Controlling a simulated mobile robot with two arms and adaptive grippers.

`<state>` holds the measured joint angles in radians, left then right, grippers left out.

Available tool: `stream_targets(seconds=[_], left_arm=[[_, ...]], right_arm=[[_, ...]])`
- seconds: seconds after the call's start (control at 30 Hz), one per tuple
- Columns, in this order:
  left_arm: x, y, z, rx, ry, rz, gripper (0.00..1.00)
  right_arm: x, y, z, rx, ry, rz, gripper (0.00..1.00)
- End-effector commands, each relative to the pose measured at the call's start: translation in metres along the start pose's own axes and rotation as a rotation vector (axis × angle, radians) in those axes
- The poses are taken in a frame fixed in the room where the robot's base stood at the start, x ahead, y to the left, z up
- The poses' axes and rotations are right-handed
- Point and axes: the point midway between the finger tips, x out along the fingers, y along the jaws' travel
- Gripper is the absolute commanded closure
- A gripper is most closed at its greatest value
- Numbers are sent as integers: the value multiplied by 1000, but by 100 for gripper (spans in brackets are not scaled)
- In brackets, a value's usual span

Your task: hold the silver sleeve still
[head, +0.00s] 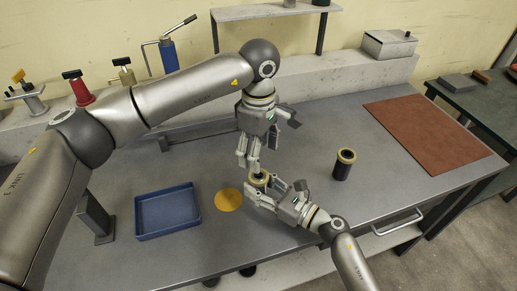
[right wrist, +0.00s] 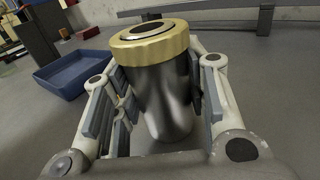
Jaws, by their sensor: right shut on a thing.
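The silver sleeve is a smooth metal cylinder with a gold ring around its top, clearest in the right wrist view (right wrist: 168,95). It stands upright, or nearly so, between the fingers of my right gripper (right wrist: 155,105), which is shut on its sides. In the head view the sleeve's gold top (head: 258,179) shows, while its body is mostly hidden by the grippers. My left gripper (head: 248,166) points down close above the sleeve top, with its fingers apart. No left finger shows on the gold ring in the right wrist view.
A black sleeve with a gold top (head: 343,166) stands to the right on the grey bench. A blue tray (head: 140,222) and a yellow disc (head: 229,200) lie to the left. A brown mat (head: 430,135) lies at right. Several coloured tools line the back ledge.

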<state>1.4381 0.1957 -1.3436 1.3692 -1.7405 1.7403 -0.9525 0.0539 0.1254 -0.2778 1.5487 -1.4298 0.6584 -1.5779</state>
Motion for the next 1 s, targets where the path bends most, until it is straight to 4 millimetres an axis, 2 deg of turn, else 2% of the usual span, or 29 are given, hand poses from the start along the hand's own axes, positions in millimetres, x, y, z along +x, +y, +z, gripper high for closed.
stream_targets(seconds=[0.7, 0.83, 1.0], left_arm=[[0, 0, -1, 1244, 1, 0, 36], [0, 0, -1, 1395, 1, 0, 36], [1, 0, -1, 1498, 1, 0, 36]], right_arm=[[0, 0, 0, 0, 1, 0, 100], [0, 0, 0, 0, 1, 0, 100], [0, 0, 0, 0, 1, 0, 100]])
